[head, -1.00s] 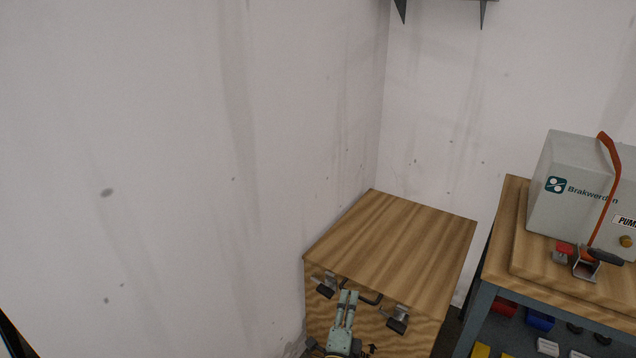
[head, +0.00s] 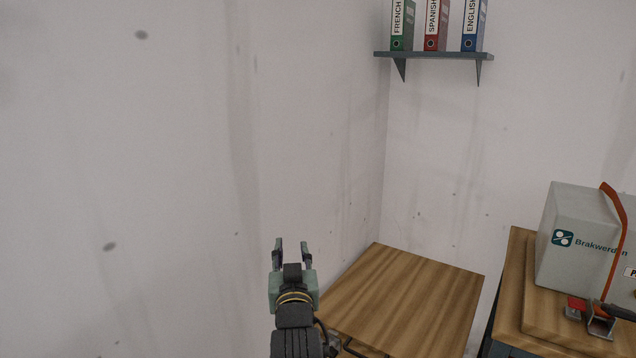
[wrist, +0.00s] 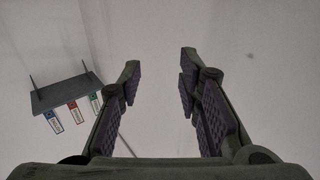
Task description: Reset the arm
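My gripper (head: 291,249) is raised in front of the left wall in the head view, pointing up. It is up and left of the wooden cabinet (head: 408,300) and touches nothing. In the wrist view its two fingers (wrist: 160,92) stand wide apart with only pale wall between them. The gripper is open and empty.
A wall shelf (head: 433,55) holds green, red and blue binders at the upper right. A grey Brakwerden machine (head: 575,225) with an orange lever (head: 617,235) stands on a wooden bench (head: 516,290) at the right. The space around the gripper is clear.

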